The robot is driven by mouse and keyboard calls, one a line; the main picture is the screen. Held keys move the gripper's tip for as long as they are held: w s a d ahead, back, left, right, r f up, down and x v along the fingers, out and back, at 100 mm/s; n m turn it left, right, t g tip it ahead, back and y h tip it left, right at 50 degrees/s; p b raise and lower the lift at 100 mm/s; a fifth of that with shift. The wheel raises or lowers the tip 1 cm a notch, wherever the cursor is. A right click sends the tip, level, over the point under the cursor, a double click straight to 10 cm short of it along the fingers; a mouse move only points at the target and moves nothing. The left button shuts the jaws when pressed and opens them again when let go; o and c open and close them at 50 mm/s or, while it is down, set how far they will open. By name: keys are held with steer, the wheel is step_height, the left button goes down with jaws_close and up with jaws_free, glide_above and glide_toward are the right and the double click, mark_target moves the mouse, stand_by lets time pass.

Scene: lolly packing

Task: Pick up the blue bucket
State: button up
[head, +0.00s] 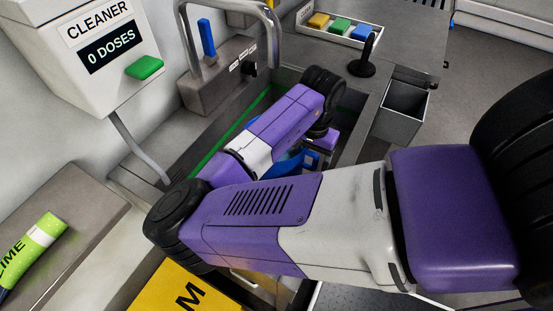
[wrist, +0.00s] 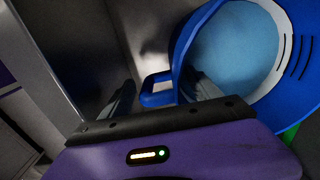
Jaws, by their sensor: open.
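The blue bucket (wrist: 205,30) fills the right of the wrist view. Its mouth faces the camera, showing a light blue inside and a pale band with dark marks. A blue handle (wrist: 157,98) juts from its side. My gripper (wrist: 158,88) is open, with one dark finger on each side of the handle; I cannot tell whether either finger touches it. In the head view the bucket (head: 290,166) shows only in part, down in the sink basin beneath my arm, which hides most of it and the fingers.
The metal sink (head: 358,98) has walls close around my gripper. A tap (head: 272,40) arches over its back edge. A white cleaner dispenser (head: 90,55) reading "0 DOSES" hangs at left. A dark square bin (head: 402,105) and a tray of coloured blocks (head: 340,33) stand beyond.

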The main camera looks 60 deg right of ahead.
jaws_close()
steer(key=shift+r, duration=0.15)
